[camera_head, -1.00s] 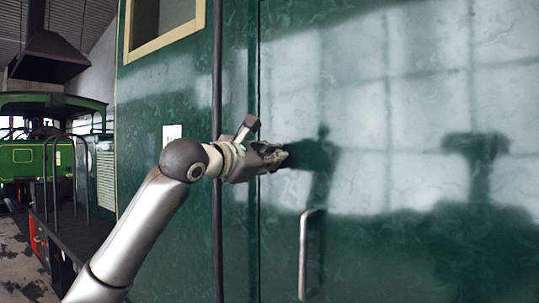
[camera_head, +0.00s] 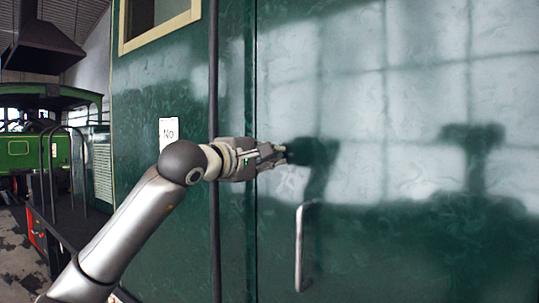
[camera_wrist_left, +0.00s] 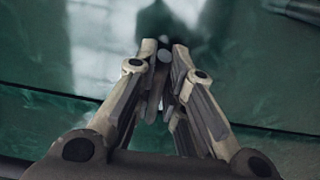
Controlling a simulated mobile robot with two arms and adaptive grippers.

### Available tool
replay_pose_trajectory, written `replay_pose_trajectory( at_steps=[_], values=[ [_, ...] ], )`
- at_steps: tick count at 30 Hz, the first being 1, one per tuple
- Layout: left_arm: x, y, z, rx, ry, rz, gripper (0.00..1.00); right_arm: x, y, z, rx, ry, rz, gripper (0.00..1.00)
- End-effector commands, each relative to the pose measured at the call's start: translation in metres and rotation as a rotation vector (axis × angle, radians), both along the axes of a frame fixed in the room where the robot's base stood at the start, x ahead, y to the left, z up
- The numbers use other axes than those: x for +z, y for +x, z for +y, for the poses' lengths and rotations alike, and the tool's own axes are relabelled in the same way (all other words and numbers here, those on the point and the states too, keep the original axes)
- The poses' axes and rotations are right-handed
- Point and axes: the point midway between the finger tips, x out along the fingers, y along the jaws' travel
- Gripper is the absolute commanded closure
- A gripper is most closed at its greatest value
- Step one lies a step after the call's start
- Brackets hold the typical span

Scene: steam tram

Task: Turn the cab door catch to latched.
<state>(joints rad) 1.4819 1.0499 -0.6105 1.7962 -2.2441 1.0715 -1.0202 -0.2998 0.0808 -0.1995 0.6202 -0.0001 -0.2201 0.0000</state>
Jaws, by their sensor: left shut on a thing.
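The green cab door (camera_head: 400,240) fills the right of the head view, with its vertical seam left of my fingertips. My left gripper (camera_head: 282,154) points at the door just right of that seam, with its fingertips close to the surface. In the left wrist view, the gripper (camera_wrist_left: 160,70) is shut on the door catch, of which a small grey round part (camera_wrist_left: 163,56) shows between the fingertips. The fingers hide most of the catch, so I cannot tell its angle. My right gripper is not in view.
A pale vertical grab handle (camera_head: 300,248) stands out from the door below the gripper. A dark vertical rail (camera_head: 214,80) runs left of the seam, behind my wrist. A small white sign (camera_head: 168,130) is on the left panel. A green vehicle (camera_head: 20,150) stands far left.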

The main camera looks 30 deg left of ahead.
Motion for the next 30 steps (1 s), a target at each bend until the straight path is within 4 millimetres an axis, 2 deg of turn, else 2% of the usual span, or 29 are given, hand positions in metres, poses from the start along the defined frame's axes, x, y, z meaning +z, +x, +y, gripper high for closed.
replay_pose_trajectory(
  at_steps=[19,20,24,30],
  values=[
    [-0.0021,0.0002,-0.0012,-0.003,0.05,-0.002,1.0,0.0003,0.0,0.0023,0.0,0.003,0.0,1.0],
    [-0.0021,0.0002,-0.0012,-0.002,0.05,-0.002,0.85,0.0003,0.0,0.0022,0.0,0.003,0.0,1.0],
    [-0.0019,0.0001,-0.001,-0.002,0.048,-0.002,0.67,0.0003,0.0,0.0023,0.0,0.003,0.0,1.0],
    [-0.0015,0.0001,-0.0006,-0.001,0.047,-0.003,0.67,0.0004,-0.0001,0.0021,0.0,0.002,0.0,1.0]
  ],
)
